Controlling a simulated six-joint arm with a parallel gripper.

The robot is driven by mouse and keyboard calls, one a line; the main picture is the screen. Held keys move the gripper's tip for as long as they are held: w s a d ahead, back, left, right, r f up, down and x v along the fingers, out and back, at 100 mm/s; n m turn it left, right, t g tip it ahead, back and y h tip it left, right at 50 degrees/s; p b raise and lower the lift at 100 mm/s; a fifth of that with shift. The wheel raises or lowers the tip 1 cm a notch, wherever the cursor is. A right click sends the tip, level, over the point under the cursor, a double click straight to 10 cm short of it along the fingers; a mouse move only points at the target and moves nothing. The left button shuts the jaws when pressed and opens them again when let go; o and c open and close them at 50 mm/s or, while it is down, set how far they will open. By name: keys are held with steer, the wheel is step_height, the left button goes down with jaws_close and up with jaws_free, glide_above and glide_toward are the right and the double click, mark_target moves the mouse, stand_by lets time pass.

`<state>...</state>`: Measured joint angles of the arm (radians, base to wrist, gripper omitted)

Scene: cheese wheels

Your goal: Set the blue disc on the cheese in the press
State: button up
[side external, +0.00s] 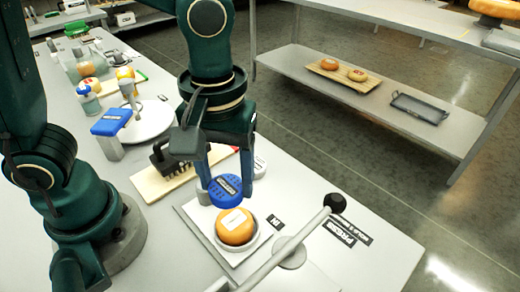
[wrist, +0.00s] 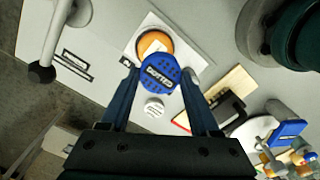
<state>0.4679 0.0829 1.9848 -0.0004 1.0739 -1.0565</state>
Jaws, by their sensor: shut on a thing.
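The blue disc (side external: 226,188), with a white label reading "DOTTED" in the wrist view (wrist: 160,73), is held between the two fingers of my gripper (side external: 225,193). My gripper's fingers (wrist: 159,70) also show on either side of it in the wrist view. The orange cheese (side external: 235,228) with a pale label sits in the round white dish of the press (side external: 197,211). The disc is above and just behind the cheese in the side view. In the wrist view it overlaps part of the cheese (wrist: 151,41). I cannot tell the exact gap.
The press lever (side external: 290,246) with its black knob (side external: 335,202) stands right of the cheese. A white disc (side external: 260,167) lies behind my gripper. A wooden board (side external: 150,186) with a black block (side external: 165,157) is to the left. Bottles and a blue-topped stand (side external: 111,121) are farther back.

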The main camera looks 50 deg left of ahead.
mark_target(234, 219)
steer(key=shift+s+d+f, duration=0.1)
steer(key=shift+d+f, duration=0.35)
steer(key=shift+d, duration=0.15)
steer(key=shift+f, duration=1.95)
steer(key=shift+f, duration=0.15)
steer(key=o, duration=1.3)
steer(key=shift+o, duration=0.2)
